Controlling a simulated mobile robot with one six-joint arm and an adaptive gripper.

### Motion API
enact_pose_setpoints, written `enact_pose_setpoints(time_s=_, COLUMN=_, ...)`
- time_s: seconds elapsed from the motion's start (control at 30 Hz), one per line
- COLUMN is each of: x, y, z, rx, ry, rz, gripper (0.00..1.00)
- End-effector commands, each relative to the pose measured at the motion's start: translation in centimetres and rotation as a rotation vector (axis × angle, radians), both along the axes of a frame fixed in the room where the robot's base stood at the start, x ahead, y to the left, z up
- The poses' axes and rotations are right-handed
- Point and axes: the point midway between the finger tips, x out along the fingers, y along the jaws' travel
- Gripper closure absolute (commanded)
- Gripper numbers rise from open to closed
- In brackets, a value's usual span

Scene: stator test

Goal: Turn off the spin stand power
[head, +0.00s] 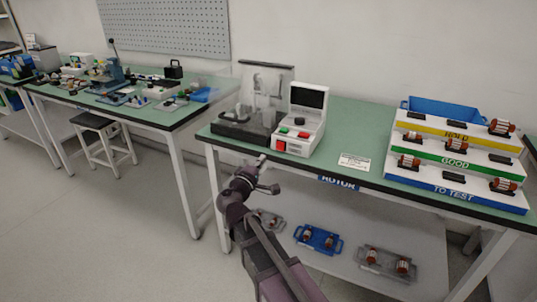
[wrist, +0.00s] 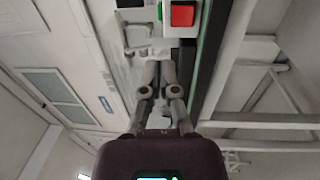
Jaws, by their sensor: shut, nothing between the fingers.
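The spin stand's white control box (head: 305,122) stands on the green table, with a dark screen in its raised lid and small green and red buttons on its sloped top. A larger red switch (head: 280,146) sits on its front face. My gripper (head: 264,168) is in front of and below the table edge, apart from the switch. In the wrist view my gripper's fingers (wrist: 160,68) are together and empty.
A clear-covered dark unit (head: 255,105) stands left of the control box. A paper label (head: 354,162) lies to its right, then a stepped rack (head: 450,180) of rotors. Trays sit on the lower shelf (head: 345,275). The floor at left is open, with a stool (head: 103,140).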

Motion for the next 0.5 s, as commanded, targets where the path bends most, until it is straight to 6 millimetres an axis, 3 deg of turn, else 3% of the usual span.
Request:
enact_pose_setpoints(time_s=0.2, x=-2.0, y=0.7, z=0.3, rx=0.0, ry=0.0, rz=0.0, gripper=1.0)
enact_pose_setpoints(time_s=0.5, x=-2.5, y=1.0, z=0.4, rx=-0.001, ry=0.0, rz=0.0, gripper=1.0)
